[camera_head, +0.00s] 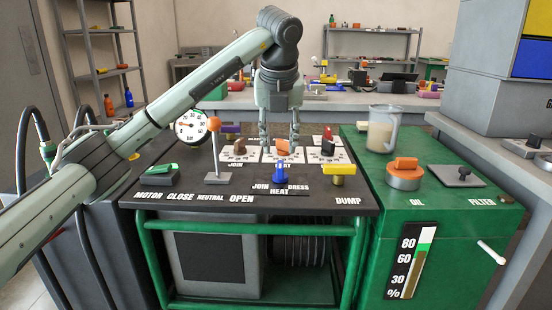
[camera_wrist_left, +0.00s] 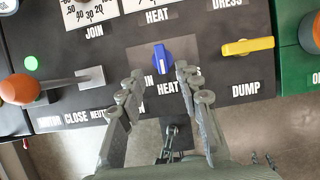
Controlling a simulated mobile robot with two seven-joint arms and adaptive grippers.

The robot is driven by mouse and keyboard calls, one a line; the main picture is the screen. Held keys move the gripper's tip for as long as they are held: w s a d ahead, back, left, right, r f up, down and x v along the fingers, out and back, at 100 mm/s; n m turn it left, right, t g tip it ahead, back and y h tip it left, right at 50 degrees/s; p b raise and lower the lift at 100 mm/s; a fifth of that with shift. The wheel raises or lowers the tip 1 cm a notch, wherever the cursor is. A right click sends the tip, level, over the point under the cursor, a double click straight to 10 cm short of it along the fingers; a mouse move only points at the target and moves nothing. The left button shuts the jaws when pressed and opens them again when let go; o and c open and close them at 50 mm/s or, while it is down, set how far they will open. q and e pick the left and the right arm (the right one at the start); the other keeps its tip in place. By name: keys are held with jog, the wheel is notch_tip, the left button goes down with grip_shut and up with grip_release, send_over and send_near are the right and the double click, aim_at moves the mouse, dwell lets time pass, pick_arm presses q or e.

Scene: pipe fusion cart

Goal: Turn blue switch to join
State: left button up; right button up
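The blue switch (camera_head: 282,175) stands on the dark panel top, near the front edge. Labels JOIN, HEAT and DRESS surround it. In the left wrist view the blue switch (camera_wrist_left: 161,59) lies roughly lengthwise in the picture, in line with HEAT, with JOIN to its left. My left gripper (camera_head: 279,148) points down behind and above the switch in the head view. In the wrist view its fingers (camera_wrist_left: 161,76) are spread and empty, with the switch seen between and just beyond the tips. The left finger hides part of JOIN and the right one hides DRESS. My right gripper is not seen.
A yellow switch (camera_head: 339,171) marked DUMP stands right of the blue one. An orange-knobbed lever (camera_head: 214,124) rises to its left, with a green switch (camera_head: 162,168) farther left. Dials with brown and black knobs lie behind. A jug (camera_head: 382,130) stands on the green cabinet.

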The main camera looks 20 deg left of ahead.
aim_at(280, 165)
pick_arm(q)
jog(key=x, duration=0.6)
jog(key=shift+w+d+f, duration=0.1)
jog(key=shift+f, duration=0.3)
grip_shut()
